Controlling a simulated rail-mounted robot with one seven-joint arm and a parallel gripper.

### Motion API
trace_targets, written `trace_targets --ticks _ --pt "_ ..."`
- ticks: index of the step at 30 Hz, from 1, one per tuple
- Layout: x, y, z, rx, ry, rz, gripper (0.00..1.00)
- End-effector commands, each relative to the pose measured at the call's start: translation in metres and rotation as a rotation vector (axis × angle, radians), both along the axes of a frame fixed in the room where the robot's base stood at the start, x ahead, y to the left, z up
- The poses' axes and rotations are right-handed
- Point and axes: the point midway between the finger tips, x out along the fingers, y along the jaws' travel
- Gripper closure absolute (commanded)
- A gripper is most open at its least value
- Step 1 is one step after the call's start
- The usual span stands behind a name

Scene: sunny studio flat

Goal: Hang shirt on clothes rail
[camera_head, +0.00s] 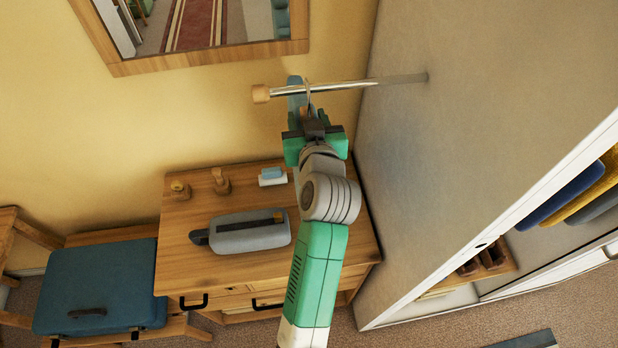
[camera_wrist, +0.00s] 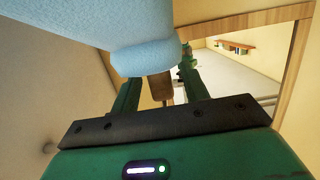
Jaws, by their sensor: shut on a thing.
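The clothes rail (camera_head: 345,86) is a shiny metal rod with a wooden end knob (camera_head: 261,93), sticking out from the side of a grey wardrobe. My gripper (camera_head: 310,122) is just below the rail in the head view, near its knob end. In the wrist view my gripper (camera_wrist: 160,90) is shut on a brown wooden piece of the hanger (camera_wrist: 158,84). The light blue shirt (camera_wrist: 95,25) fills the upper left there; only a bit of the shirt (camera_head: 297,82) shows behind the rail in the head view. A thin hook crosses the rail; whether it rests on it, I cannot tell.
The wardrobe side (camera_head: 450,130) stands close on the right. A wooden dresser (camera_head: 190,265) below holds a grey case (camera_head: 250,236) and small items. A framed mirror (camera_head: 190,58) hangs at upper left. A blue suitcase (camera_head: 95,285) lies at lower left.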

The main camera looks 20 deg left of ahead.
Motion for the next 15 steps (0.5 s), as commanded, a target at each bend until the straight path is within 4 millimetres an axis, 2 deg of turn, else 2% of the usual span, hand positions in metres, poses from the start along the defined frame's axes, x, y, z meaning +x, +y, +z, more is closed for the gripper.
trace_targets --ticks 1,2,15 --pt "-0.0001 -0.0001 -0.0001 0.0 0.0 0.0 0.86" --pt "-0.0001 -0.0001 -0.0001 0.0 0.0 0.0 0.99" --pt "0.0 0.0 0.0043 0.0 0.0 0.0 1.0"
